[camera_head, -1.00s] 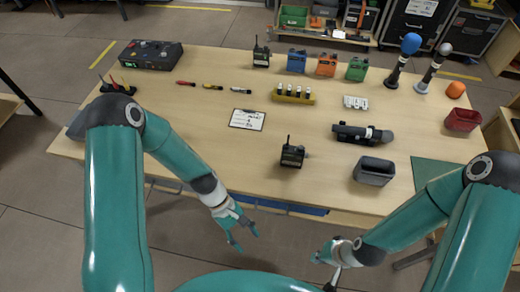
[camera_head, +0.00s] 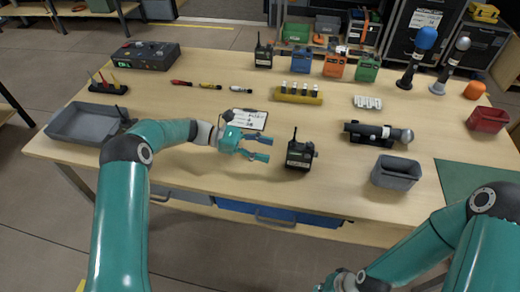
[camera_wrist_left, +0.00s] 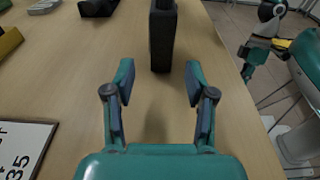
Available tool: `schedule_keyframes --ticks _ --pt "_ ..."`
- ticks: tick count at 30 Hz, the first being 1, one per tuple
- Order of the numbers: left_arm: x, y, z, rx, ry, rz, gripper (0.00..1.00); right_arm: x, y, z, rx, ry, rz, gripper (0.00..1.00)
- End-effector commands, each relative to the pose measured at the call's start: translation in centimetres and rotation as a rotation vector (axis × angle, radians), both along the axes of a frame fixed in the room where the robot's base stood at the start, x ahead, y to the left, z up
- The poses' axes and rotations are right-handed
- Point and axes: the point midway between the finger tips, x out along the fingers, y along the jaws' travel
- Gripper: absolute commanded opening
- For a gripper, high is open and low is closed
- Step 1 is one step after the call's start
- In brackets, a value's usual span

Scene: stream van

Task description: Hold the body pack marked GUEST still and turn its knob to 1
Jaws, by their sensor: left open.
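A black body pack (camera_head: 300,154) with a short antenna and a knob on its right side stands upright near the table's front middle. I cannot read its marking. It also shows in the left wrist view (camera_wrist_left: 162,38), ahead of the fingers and roughly in line with the gap between them. My left gripper (camera_head: 268,149) is open and empty, just left of the pack and not touching it. Its two fingers also show in the left wrist view (camera_wrist_left: 159,84). My right gripper (camera_wrist_left: 250,58) hangs beyond the table's edge; in the head view it is mostly cut off at the bottom.
A clipboard (camera_head: 246,119) lies behind my left gripper. A dark microphone in a holder (camera_head: 372,133) and a grey bin (camera_head: 396,172) are right of the pack. A grey tray (camera_head: 75,126) sits at the left. Blue (camera_head: 299,61), orange and green packs stand at the back.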

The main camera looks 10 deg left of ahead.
Motion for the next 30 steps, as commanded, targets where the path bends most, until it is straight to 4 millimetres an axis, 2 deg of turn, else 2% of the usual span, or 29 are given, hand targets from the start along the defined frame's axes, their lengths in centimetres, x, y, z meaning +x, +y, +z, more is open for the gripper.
schedule_keyframes --ticks 13,18,24,30 --pt "-0.1 -5.1 -0.7 0.000 0.001 -0.002 0.55 0.0 0.0 1.1 0.000 0.000 0.000 0.00" --pt "-0.1 -6.9 -1.2 0.001 0.000 -0.003 0.55 0.0 0.0 0.4 0.000 0.000 0.000 0.00" --pt "0.0 -8.4 -1.4 0.001 0.000 -0.001 0.55 0.0 0.0 0.0 0.000 0.000 0.000 0.00" --pt "0.0 -8.9 -1.4 0.001 0.000 -0.001 0.55 0.0 0.0 0.0 0.000 0.000 0.000 0.00"
